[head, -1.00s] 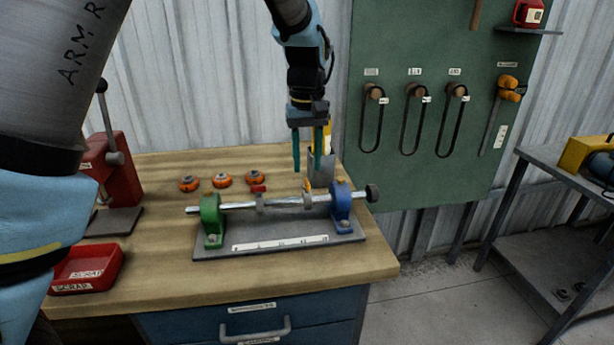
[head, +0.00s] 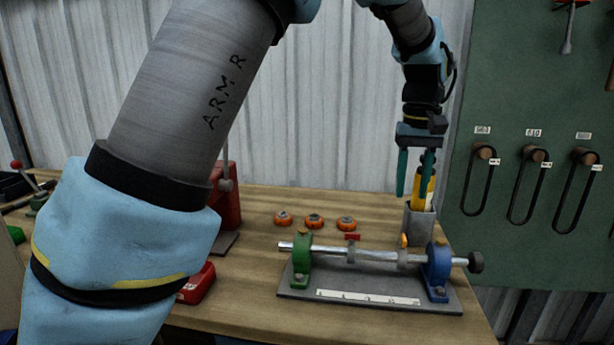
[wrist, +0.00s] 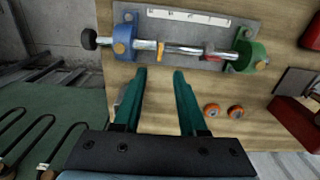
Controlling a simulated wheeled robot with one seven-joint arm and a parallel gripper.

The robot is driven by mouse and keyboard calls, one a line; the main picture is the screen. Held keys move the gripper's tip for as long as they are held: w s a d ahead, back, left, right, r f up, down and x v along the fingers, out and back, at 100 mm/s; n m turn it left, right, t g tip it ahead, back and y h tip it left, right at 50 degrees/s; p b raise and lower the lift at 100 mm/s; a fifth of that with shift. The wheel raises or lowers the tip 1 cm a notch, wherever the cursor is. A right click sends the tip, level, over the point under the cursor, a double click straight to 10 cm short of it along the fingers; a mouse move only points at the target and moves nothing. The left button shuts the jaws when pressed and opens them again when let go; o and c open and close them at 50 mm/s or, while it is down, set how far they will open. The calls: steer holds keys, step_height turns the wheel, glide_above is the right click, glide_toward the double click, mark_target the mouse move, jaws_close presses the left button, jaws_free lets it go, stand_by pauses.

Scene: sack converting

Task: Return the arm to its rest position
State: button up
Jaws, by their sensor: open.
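My gripper (head: 415,172) has two green fingers. They are apart and hold nothing, hanging above the back of the wooden workbench (head: 240,258). In the wrist view the open gripper (wrist: 158,72) points toward the shaft fixture. In the head view it is in front of and above a grey cup (head: 418,224) with a yellow item (head: 424,190) in it. The fixture's metal shaft (head: 375,255) runs between a green bearing block (head: 301,262) and a blue bearing block (head: 437,268). My arm hides the left of the bench.
Several orange-rimmed discs (head: 314,221) lie behind the fixture. A red scrap tray (head: 197,284) and a red press (head: 226,195) stand to the left, partly behind my arm. A green pegboard (head: 535,215) with hanging belts (head: 527,190) stands at right. The bench front is mostly clear.

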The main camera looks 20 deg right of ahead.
steer(key=w+a+f, duration=0.1)
steer(key=w+a, duration=0.2)
steer(key=a, duration=0.4)
steer(key=w+a+f+n, duration=0.1)
steer(key=w+a+f, duration=0.1)
steer(key=a, duration=0.5)
steer(key=w+a+f+n, duration=0.1)
steer(key=w+a+f, duration=0.1)
steer(key=a, duration=0.5)
steer(key=shift+w+a+f, duration=0.1)
steer(key=shift+w+a, duration=0.15)
steer(key=shift+w, duration=0.65)
steer(key=s+a+f, duration=0.3)
steer(key=a, duration=0.7)
steer(key=s+a+f+n+t, duration=0.1)
steer(key=s+a+f, duration=0.2)
steer(key=a, duration=0.8)
steer(key=shift+s+a+n+t, duration=0.15)
steer(key=shift+s+n+t, duration=0.15)
steer(key=shift+s, duration=0.15)
